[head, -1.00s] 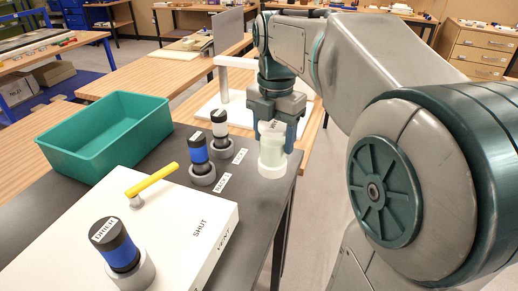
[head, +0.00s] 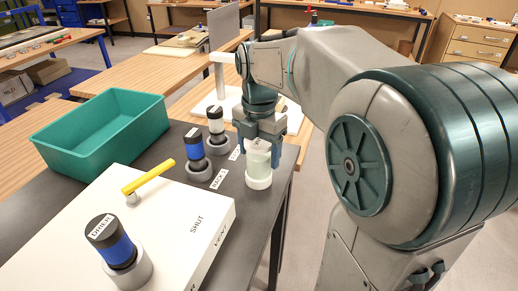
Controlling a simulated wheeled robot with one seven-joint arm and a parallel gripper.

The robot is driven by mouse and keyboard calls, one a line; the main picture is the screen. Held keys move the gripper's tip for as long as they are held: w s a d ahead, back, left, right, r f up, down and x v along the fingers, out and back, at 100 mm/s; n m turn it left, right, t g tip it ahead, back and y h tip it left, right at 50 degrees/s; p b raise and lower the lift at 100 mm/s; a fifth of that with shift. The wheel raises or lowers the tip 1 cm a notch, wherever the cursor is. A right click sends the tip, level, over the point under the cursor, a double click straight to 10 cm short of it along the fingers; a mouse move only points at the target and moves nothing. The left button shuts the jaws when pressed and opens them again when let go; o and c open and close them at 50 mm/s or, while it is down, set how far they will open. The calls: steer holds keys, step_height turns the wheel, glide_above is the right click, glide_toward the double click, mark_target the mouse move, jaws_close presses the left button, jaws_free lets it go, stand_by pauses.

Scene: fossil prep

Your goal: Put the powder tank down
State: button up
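The powder tank (head: 258,163) is a pale green, see-through cylinder with a white base. It is upright near the right edge of the dark bench top (head: 228,213). My gripper (head: 259,148) comes down over it from above, with a finger on either side, and looks shut on its upper part. The gripper hides the tank's cap. The base is at or just above the bench surface; I cannot tell whether it touches.
A black-topped white cylinder (head: 216,124) and a blue one (head: 195,147) stand in grey holders left of the tank, with small labels beside them. A white box (head: 178,213) carries a yellow handle (head: 148,178) and another blue cylinder (head: 116,249). A green bin (head: 100,138) is at left.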

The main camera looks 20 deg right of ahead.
steer(key=shift+o, duration=0.5)
steer(key=shift+r, duration=0.1)
steer(key=shift+r, duration=0.3)
step_height(320, 180, up, 12)
steer(key=shift+f+p, duration=0.2)
steer(key=shift+p, duration=0.35)
